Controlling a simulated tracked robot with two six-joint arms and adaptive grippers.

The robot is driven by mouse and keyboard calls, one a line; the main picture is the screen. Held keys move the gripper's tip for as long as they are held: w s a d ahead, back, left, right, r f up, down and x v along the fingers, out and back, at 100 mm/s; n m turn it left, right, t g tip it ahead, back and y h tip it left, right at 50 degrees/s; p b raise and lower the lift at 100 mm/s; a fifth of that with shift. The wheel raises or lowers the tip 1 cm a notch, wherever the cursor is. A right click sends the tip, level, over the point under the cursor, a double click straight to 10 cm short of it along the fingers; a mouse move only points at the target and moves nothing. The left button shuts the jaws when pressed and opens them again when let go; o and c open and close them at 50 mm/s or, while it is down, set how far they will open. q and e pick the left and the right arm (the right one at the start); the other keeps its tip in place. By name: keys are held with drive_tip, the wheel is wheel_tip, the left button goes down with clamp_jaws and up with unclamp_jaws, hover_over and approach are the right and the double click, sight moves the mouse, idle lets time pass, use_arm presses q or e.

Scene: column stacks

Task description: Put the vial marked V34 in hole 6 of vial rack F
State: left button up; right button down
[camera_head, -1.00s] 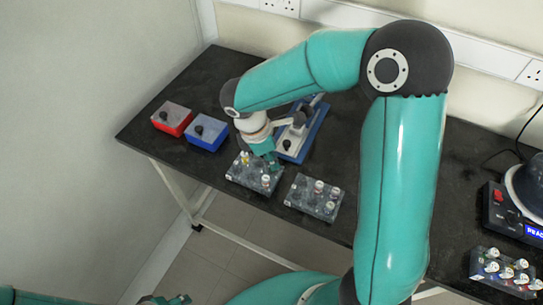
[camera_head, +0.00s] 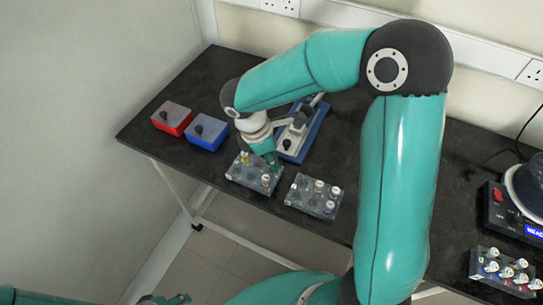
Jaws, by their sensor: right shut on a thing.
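My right gripper (camera_head: 273,162) points down at the back right part of a grey vial rack (camera_head: 240,178). It is shut on a vial that is mostly hidden by the fingers. The marking V34 cannot be read. This rack also holds a yellow-topped vial (camera_head: 245,158) and a white-capped vial (camera_head: 265,180) near its front right. A second grey rack (camera_head: 300,200) stands to the right, with several white-capped vials (camera_head: 319,187). Rack letters and hole numbers are too small to read. My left gripper (camera_head: 166,300) is partly cut off at the bottom edge, away from the table.
A red box (camera_head: 172,118) and a blue box (camera_head: 207,132) stand at the left. A blue-based device (camera_head: 303,137) is just behind the gripper. A third rack (camera_head: 505,283) with several vials and a device with a display (camera_head: 512,215) are at the right.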

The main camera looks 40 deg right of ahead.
drive_tip(key=shift+f+b, duration=0.45)
drive_tip(key=shift+f, duration=0.1)
idle(0.6)
drive_tip(key=shift+f+b, duration=0.3)
drive_tip(key=shift+f, duration=0.05)
drive_tip(key=c, duration=0.6)
unclamp_jaws()
drive_tip(key=shift+c, duration=0.2)
drive_tip(key=shift+r, duration=0.1)
drive_tip(key=shift+r+p, duration=2.55)
drive_tip(key=shift+r, duration=0.3)
